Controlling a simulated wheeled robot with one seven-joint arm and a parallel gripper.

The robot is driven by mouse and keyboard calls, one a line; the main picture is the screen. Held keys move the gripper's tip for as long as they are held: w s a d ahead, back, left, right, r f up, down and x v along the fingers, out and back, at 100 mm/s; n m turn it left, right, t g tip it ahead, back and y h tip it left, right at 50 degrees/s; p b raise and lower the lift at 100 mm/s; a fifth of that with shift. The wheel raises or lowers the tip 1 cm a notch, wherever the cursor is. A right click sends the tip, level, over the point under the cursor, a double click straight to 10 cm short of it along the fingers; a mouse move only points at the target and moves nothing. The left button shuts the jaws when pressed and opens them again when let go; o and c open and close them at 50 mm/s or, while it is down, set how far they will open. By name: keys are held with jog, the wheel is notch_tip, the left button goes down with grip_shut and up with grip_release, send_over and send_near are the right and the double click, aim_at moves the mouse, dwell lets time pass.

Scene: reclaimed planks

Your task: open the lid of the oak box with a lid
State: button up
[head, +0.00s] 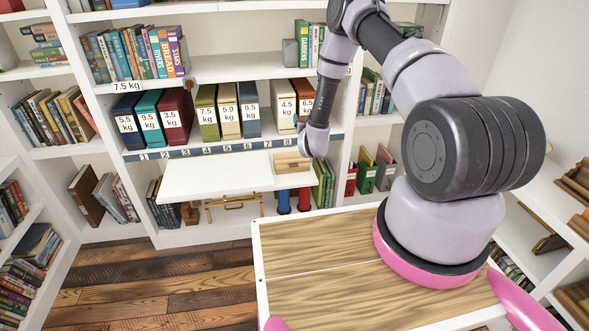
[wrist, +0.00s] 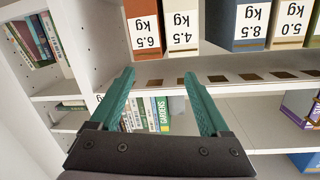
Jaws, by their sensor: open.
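The oak box (head: 291,166) is a small pale wooden box in the head view. It sits at the right end of the white board that juts out below the numbered shelf strip. It is too small to tell its lid's position surely. My gripper (wrist: 159,75) is open and empty in the wrist view, with two teal fingers spread apart. It faces the shelf edge below the 6.5 kg and 4.5 kg binders in that upside-down view. In the head view my wrist hangs just right of and above the box, and the fingers cannot be made out. The wrist view does not show the box.
Weight-labelled binders (head: 228,108) stand in a row above the numbered strip (head: 190,150). The white board (head: 215,180) is clear left of the box. Shelf uprights stand close by.

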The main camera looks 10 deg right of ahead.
jog(key=s+a+f+n, duration=0.15)
jog(key=s+f, duration=0.35)
jog(key=f, duration=0.5)
jog(key=n+t+y, duration=0.1)
jog(key=n+y, duration=0.1)
send_near(292, 159)
jog(key=w, duration=0.2)
jog(key=w+f, duration=0.1)
jog(key=w, duration=0.1)
jog(key=shift+w, duration=0.1)
grip_shut()
dwell(0.8)
